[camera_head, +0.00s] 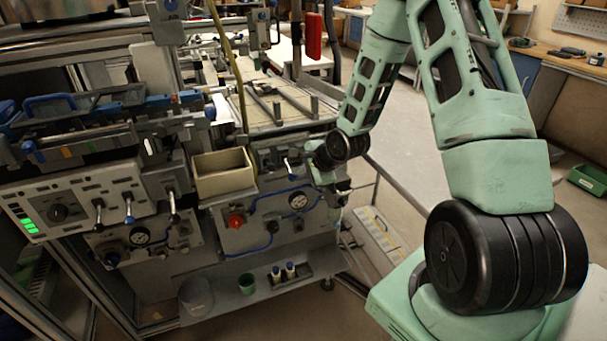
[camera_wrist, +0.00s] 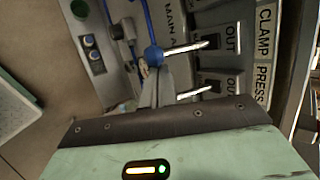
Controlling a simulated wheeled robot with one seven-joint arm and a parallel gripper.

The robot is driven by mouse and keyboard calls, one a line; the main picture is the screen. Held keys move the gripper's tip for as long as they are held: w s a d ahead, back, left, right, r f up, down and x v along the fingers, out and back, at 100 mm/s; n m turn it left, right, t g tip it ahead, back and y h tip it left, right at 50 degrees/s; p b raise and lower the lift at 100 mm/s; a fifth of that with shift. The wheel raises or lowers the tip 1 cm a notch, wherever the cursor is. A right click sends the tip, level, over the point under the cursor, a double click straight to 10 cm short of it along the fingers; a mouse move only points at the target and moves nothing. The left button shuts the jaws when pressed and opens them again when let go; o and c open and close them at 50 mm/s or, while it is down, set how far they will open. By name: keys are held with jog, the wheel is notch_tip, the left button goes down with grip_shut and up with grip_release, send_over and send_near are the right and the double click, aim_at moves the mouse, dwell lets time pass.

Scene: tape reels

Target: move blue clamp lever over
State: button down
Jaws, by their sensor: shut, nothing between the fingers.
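The blue clamp lever shows in the wrist view as a blue ball knob (camera_wrist: 153,56) on a silver rod that runs right into the panel, beside the word CLAMP. A second silver rod (camera_wrist: 195,92) lies below it, beside the word PRESS; its knob end is hidden by my fingers. My gripper (camera_wrist: 152,70) is shut and empty, with its fingertips close to the blue knob. I cannot tell whether they touch it.
A tan open box (camera_head: 223,173) sits on the machine front, left of my gripper. A red knob (camera_head: 236,220) and blue tubing are on the panel below. A lower shelf holds a green cup (camera_head: 247,284). Clear floor (camera_head: 410,130) lies to the right of the machine.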

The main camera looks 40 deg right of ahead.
jog(key=shift+r, duration=0.1)
jog(key=shift+r+g+p, duration=0.25)
jog(key=shift+g+p, duration=0.05)
jog(key=shift+p, duration=0.75)
